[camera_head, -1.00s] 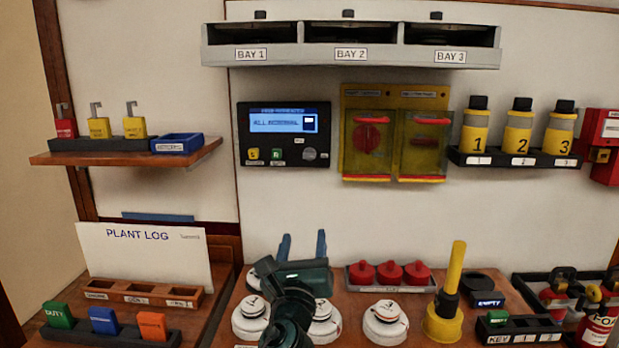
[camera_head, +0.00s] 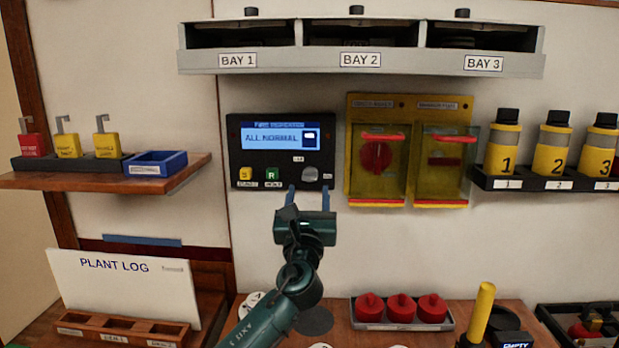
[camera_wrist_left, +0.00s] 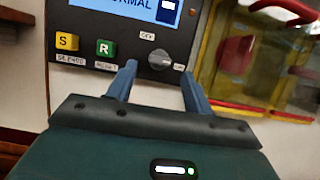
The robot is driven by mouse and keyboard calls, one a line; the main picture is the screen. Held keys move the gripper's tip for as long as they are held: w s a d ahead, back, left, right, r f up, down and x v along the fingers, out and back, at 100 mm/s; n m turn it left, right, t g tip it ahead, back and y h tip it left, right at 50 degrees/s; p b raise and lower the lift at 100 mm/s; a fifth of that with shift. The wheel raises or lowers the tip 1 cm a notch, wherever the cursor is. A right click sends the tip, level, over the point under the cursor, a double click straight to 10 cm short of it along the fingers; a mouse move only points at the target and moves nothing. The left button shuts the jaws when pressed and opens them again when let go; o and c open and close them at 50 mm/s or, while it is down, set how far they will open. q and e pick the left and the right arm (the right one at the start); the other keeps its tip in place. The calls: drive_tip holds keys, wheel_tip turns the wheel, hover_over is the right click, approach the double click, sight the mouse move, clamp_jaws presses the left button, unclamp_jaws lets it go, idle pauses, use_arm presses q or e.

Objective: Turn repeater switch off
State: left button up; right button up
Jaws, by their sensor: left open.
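The dark repeater panel (camera_head: 281,150) hangs on the wall, its lit screen (camera_head: 280,137) reading "ALL NORMAL". Its grey round switch knob (camera_head: 310,174) sits at the lower right, and shows in the left wrist view (camera_wrist_left: 159,60) with an "OFF" label above left and another label, seemingly "ON", to its right. My left gripper (camera_head: 308,191) is open just below the knob. In the left wrist view its blue fingertips (camera_wrist_left: 159,72) lie either side of the knob; contact cannot be told. My right gripper is out of view.
A yellow S button (camera_wrist_left: 67,41) and green R button (camera_wrist_left: 105,48) sit left of the knob. Yellow covered switch boxes (camera_head: 408,150) are close on the right. The bay shelf (camera_head: 360,62) overhangs above. Red knobs in a tray (camera_head: 401,325) stand below.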

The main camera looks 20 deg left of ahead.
sight(310, 179)
use_arm(q)
drive_tip(key=x, duration=0.4)
drive_tip(key=shift+r, duration=0.1)
drive_tip(key=shift+w+a+r, duration=0.15)
drive_tip(key=shift+w, duration=0.35)
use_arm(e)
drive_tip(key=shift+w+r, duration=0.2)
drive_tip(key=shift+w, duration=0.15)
use_arm(q)
drive_tip(key=shift+c, duration=0.4)
